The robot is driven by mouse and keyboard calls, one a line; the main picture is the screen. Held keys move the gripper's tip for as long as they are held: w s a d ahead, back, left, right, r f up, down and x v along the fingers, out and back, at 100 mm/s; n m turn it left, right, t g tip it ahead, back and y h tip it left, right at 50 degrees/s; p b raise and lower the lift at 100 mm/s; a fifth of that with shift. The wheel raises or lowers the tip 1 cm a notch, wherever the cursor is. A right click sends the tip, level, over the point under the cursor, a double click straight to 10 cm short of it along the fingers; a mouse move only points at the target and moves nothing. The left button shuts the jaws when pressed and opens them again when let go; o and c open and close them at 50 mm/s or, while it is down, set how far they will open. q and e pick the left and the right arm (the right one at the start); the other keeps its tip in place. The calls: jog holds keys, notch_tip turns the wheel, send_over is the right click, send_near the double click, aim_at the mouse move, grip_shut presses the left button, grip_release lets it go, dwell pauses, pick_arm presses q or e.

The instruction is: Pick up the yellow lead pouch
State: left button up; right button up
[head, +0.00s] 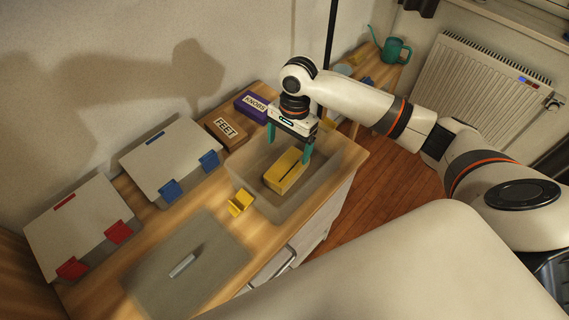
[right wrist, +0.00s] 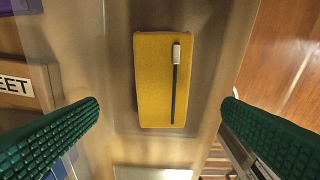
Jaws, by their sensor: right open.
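The yellow lead pouch (head: 284,178) lies in a shallow grey tray (head: 268,211) on the wooden worktop. In the right wrist view the pouch (right wrist: 150,80) is a yellow rectangle with a dark zip line and a pale pull tab on top. My right gripper (head: 289,155) is over the tray with its teal fingers pointing down. It is open and empty, with the fingers (right wrist: 162,107) spread to either side of the pouch, apart from it in the right wrist view. My left gripper is not in view.
A small yellow holder (head: 240,203) stands at the tray's left edge. Boxes marked FEET (head: 224,130) and KNOBS (head: 251,107) sit behind. Cases with blue (head: 170,160) and red (head: 77,226) latches stand left. A grey mat (head: 205,260) holds a small pale bar (head: 182,265).

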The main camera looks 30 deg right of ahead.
aim_at(288, 165)
jog(key=shift+s+a+f, duration=0.1)
jog(key=shift+s+f, duration=0.1)
jog(key=shift+f, duration=0.45)
jog(key=shift+s+a+f, duration=0.1)
jog(key=shift+s+f, duration=0.1)
jog(key=shift+f, duration=0.8)
jog(key=shift+w+f, duration=0.15)
jog(key=shift+f, duration=0.1)
notch_tip(288, 165, down, 4)
jog(key=shift+f+p, duration=0.2)
jog(key=shift+p, duration=0.5)
jog(key=shift+a+f, duration=0.1)
jog(key=shift+f, duration=0.2)
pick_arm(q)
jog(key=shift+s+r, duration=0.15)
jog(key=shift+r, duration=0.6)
pick_arm(e)
jog(key=shift+c, duration=0.6)
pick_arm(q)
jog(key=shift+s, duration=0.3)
pick_arm(e)
jog(key=c, duration=1)
